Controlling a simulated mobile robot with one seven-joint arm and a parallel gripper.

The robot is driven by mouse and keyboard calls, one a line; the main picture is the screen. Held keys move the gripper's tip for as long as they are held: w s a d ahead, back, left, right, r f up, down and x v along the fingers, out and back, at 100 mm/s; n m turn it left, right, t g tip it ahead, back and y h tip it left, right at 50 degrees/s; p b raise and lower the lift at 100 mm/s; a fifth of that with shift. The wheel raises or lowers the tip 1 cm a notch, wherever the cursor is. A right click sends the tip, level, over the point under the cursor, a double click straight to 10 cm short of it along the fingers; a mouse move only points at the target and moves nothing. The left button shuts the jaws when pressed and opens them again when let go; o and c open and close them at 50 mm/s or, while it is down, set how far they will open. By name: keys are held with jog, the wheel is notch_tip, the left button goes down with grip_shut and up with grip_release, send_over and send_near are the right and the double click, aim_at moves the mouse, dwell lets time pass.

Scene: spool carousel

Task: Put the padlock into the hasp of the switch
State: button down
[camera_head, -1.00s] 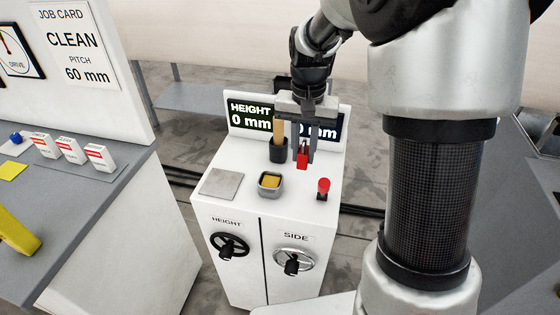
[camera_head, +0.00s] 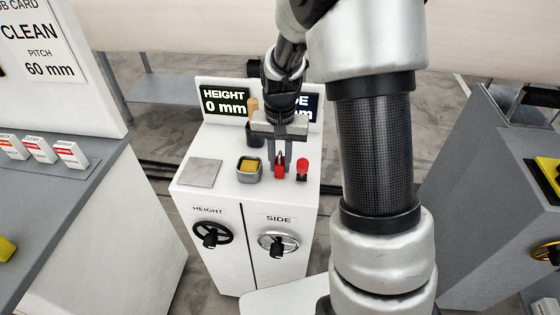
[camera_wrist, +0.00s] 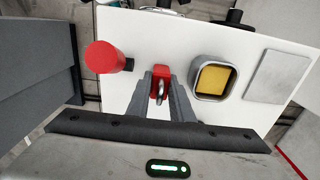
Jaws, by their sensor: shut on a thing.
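The red padlock (camera_head: 280,163) is between the two grey fingers of my gripper (camera_head: 280,171), which is shut on it above the white cabinet. In the wrist view the padlock's red body (camera_wrist: 160,78) shows between the fingertips, with its metal shackle partly visible towards the palm. A red-topped knob on a dark base (camera_head: 302,167) stands just right of the padlock in the head view, apart from it. In the wrist view this red knob (camera_wrist: 103,57) is left of the fingers. I cannot make out a hasp or tell whether this knob is the switch.
The white cabinet top (camera_head: 222,150) also carries a grey tray with a yellow block (camera_head: 249,169), a flat grey plate (camera_head: 201,172) and a dark cup (camera_head: 252,138) behind. Two handwheels are on its front. A grey counter with small boxes stands left.

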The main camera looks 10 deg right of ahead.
jog(key=shift+f, duration=0.15)
jog(key=c, duration=1.6)
grip_release()
jog(key=shift+o, duration=0.2)
